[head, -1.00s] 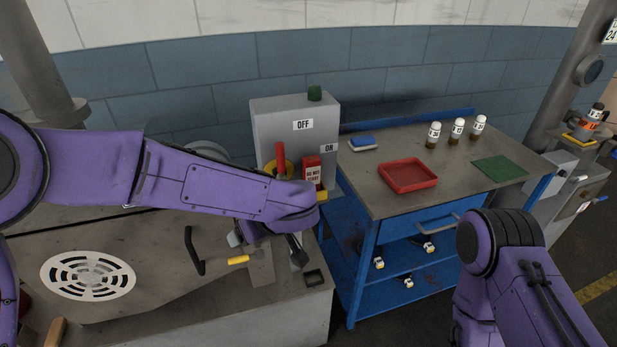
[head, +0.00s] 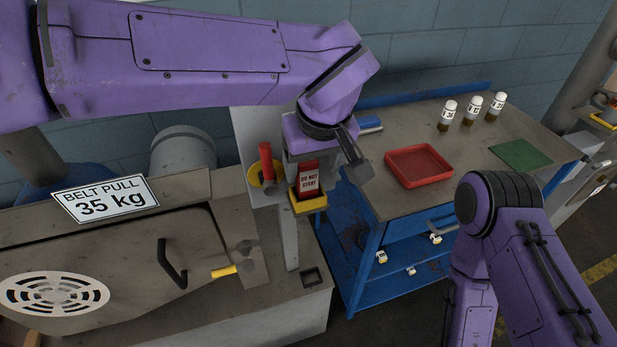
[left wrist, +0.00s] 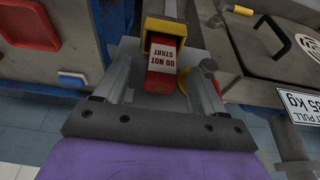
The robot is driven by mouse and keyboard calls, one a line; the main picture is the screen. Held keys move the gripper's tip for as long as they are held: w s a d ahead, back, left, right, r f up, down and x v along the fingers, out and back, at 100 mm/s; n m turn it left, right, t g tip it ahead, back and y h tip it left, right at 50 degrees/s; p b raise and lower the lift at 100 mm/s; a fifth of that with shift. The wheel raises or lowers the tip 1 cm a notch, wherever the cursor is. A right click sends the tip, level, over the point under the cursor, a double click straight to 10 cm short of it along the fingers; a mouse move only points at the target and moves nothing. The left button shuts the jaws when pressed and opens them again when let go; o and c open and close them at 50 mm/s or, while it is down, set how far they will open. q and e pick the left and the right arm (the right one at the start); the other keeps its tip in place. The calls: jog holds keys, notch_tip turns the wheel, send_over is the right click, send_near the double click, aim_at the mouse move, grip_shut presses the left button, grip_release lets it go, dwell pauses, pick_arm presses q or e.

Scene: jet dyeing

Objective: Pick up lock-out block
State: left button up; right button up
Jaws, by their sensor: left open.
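The lock-out block (head: 309,179) is red with a white "DO NOT START" label. It sits in a yellow holder (head: 309,204) on the front of the grey switch box. It also shows in the left wrist view (left wrist: 162,62), between my two fingers. My left gripper (head: 318,170) is open, with one finger on each side of the block; the left wrist view shows gaps beside it (left wrist: 160,85). The block's top is partly hidden by my gripper in the head view. My right gripper is out of view; only my right arm shows.
A red-handled switch (head: 266,165) stands just left of the block. A blue bench (head: 400,208) at right carries a red tray (head: 418,165), several white-capped bottles and a green mat (head: 520,155). A machine lid with a black handle (head: 171,262) lies at left.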

aim_at(306, 175)
pick_arm(q)
jog(key=w+f, duration=0.1)
jog(key=f, duration=0.2)
jog(key=w+a+f, duration=0.1)
jog(key=shift+w+a+f, duration=0.1)
jog(key=shift+w+f, duration=0.2)
jog(key=shift+f, duration=0.1)
jog(key=shift+w+f, duration=0.1)
jog(key=shift+f, duration=0.2)
jog(key=shift+r, duration=0.1)
jog(key=c, duration=1.2)
